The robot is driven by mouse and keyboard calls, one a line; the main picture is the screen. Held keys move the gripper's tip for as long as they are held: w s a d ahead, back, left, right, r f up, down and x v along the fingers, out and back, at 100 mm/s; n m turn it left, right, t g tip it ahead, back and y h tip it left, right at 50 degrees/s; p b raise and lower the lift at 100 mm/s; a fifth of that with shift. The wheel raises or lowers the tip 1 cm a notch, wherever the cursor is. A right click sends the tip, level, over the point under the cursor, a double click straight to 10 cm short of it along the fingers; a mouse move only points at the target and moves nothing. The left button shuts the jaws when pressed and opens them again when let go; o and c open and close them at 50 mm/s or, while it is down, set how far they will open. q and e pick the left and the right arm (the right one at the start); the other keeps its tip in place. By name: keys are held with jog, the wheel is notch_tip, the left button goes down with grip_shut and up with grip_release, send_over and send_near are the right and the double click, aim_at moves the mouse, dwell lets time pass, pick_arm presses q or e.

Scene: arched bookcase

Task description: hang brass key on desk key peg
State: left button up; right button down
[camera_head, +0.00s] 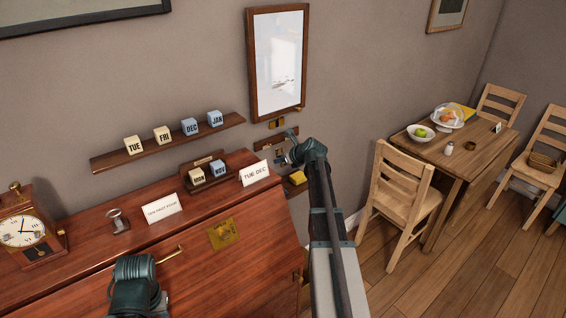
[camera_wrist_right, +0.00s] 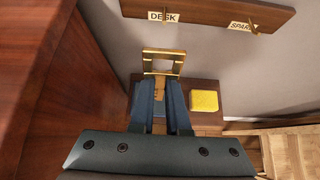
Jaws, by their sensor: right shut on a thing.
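The brass key, with a square open bow, is pinched between the fingers of my right gripper (camera_wrist_right: 160,108) in the right wrist view; its bow (camera_wrist_right: 163,54) sticks out ahead of the fingertips. The desk key peg (camera_wrist_right: 176,16) is a small brass peg beside the DESK label on a wooden board. The key's bow is below the board and apart from the peg in the picture. In the head view my right gripper (camera_head: 284,157) is just below the peg board (camera_head: 271,141). My left wrist (camera_head: 138,284) is above the desk; its fingers are hidden.
A second peg (camera_wrist_right: 252,28) with a SPARE label is to the right on the board. A yellow block (camera_wrist_right: 204,101) lies on a small shelf below. The desk (camera_head: 205,270) bears a clock (camera_head: 28,228), cards and letter blocks. A framed mirror (camera_head: 278,62) hangs above the board.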

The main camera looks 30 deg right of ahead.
jog(key=shift+w+a+f+b, duration=0.1)
jog(key=shift+w+f+b, duration=0.05)
jog(key=shift+w, duration=0.95)
jog(key=shift+w+a+f+b, duration=0.1)
jog(key=shift+w+f+b, duration=0.1)
jog(key=shift+w, duration=0.9)
jog(key=shift+w+a+f+b, duration=0.1)
jog(key=shift+w+f, duration=0.05)
jog(key=shift+w, duration=0.95)
jog(key=c, duration=0.8)
grip_release()
jog(key=shift+s+r, duration=0.1)
jog(key=p+v, duration=0.8)
jog(key=v, duration=0.5)
jog(key=shift+s+r, duration=0.1)
jog(key=shift+s, duration=0.15)
